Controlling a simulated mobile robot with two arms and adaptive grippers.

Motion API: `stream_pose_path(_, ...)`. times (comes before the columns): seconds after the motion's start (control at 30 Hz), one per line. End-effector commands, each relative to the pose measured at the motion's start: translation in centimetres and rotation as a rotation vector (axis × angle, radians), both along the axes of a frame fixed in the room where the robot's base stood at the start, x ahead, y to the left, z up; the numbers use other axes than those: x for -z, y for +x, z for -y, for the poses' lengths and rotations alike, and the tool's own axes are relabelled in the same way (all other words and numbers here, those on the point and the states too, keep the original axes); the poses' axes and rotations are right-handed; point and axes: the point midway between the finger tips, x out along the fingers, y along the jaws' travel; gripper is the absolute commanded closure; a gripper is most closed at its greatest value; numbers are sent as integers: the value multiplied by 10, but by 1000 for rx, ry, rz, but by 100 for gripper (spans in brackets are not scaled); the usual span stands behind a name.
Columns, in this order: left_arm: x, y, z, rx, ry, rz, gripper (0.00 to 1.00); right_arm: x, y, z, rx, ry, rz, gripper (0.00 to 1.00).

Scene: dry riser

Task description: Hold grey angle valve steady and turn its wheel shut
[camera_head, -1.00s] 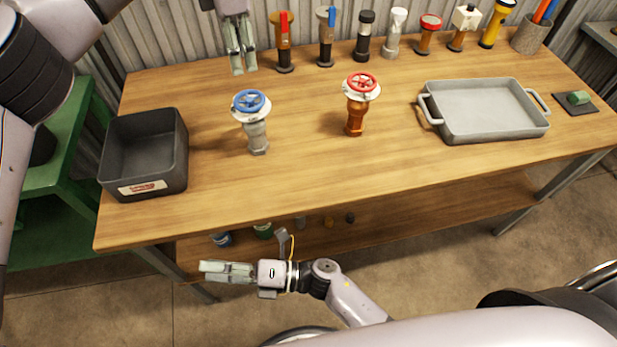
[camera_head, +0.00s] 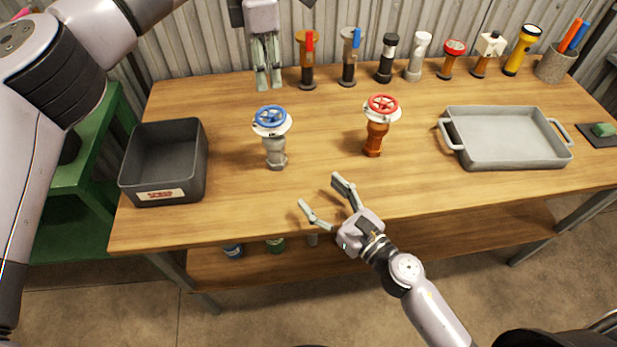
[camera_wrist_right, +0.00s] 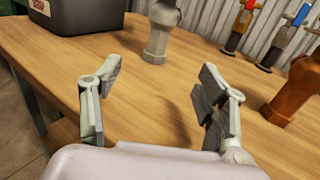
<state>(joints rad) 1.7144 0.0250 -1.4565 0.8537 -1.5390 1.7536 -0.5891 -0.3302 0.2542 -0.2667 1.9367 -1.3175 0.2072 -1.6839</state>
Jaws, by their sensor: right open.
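The grey angle valve (camera_head: 275,151) stands upright on the workbench, left of the middle, with a blue handwheel (camera_head: 270,117) above a white flange. Its lower grey body also shows in the right wrist view (camera_wrist_right: 159,38); the wheel is cut off there. My right gripper (camera_head: 319,190) is open and empty near the bench's front edge, in front of and right of the grey valve, fingers pointing toward the back left. My left gripper (camera_head: 268,82) hangs fingers down behind the grey valve, near the bench's back edge, apart from it. Its fingers look close together; whether they are shut is unclear.
An orange valve with a red wheel (camera_head: 376,136) stands right of the grey one. A dark bin (camera_head: 136,185) is at the left, a grey tray (camera_head: 516,160) at the right. Several valves and flashlights line the back. Bare wood surrounds the grey valve.

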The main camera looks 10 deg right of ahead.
Motion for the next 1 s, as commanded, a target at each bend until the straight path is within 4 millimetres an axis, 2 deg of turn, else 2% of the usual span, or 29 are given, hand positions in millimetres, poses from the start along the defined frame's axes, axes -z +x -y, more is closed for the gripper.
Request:
stream_pose_path(0.17, 0, 0, 0, 0, 0, 0, 67, -1, 22, -13, -2, -2, 5, 33)
stream_pose_path(0.7, 0, 0, 0, 0, 0, 0, 67, -1, 112, -68, -1, 4, 0, 33)
stream_pose_path(1.0, 0, 0, 0, 0, 0, 0, 67, 0, 142, -86, -2, 3, -1, 33)
